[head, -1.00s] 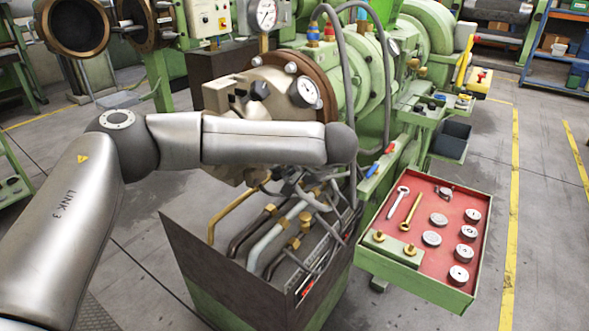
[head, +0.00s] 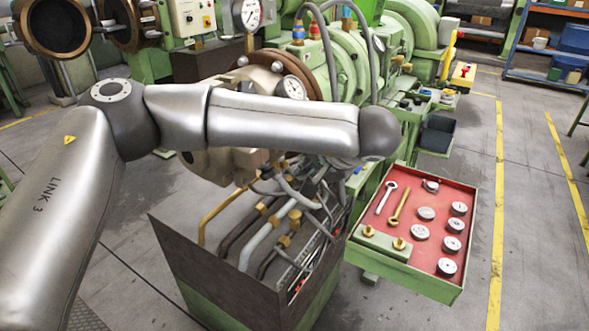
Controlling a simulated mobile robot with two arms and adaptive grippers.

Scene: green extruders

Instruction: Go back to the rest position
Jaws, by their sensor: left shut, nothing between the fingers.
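My left arm reaches in from the left, its silver forearm level across the view to a dark joint in front of the green machine (head: 335,65). My right gripper and right arm are not seen.
Below the forearm, a dark open box (head: 215,290) holds bent pipes and hoses. Right of it, a red-lined tray (head: 463,190) carries several metal discs, two wrenches and a green bar with brass knobs. Open floor (head: 540,230) with yellow lines lies at the right.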

